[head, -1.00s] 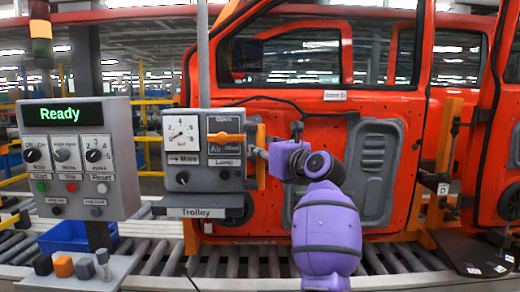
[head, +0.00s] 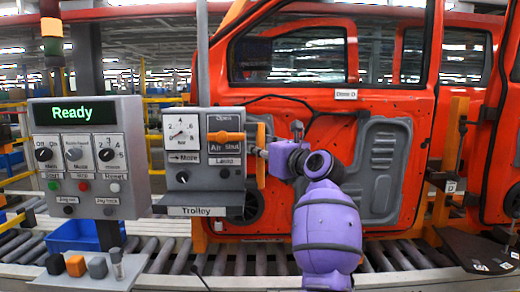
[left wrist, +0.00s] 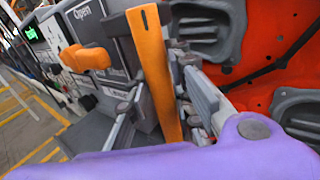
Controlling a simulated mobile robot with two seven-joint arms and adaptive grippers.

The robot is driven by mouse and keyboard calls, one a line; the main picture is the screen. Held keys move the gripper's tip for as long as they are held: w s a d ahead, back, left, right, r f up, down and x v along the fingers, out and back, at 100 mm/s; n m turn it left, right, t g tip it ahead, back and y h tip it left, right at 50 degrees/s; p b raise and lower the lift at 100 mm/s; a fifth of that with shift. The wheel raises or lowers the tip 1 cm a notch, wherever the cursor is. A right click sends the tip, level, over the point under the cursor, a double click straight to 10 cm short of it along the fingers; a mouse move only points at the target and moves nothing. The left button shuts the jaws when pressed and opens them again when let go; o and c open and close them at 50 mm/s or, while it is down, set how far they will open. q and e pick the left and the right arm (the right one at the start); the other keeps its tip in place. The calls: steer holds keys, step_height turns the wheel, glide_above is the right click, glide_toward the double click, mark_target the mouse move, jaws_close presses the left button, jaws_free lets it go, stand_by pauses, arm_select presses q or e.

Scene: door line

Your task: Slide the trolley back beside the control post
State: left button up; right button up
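The trolley (head: 204,203) is a grey box with a gauge, a lever and a "Trolley" label. It hangs from a vertical pole just right of the control post (head: 91,186), a grey panel reading "Ready", with a narrow gap between them. On the trolley's right side is an upright orange handle (head: 260,166). My left gripper (head: 263,154) is at this handle from the right. In the left wrist view the handle (left wrist: 154,72) stands between the grey fingers (left wrist: 165,118), which appear closed around it; their contact is partly hidden. My right gripper is not in view.
An orange-red car door (head: 300,106) stands behind the trolley, and a second door is at the far right. A roller conveyor (head: 235,262) runs below. A small shelf with several coloured blocks (head: 76,266) sits below the post, near a blue bin (head: 72,236).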

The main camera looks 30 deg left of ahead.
arm_select(q)
steer(key=o, duration=0.3)
steer(key=shift+r, duration=0.1)
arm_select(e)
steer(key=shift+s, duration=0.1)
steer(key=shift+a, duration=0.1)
arm_select(q)
steer(key=v, duration=1.2)
steer(key=shift+s, duration=0.1)
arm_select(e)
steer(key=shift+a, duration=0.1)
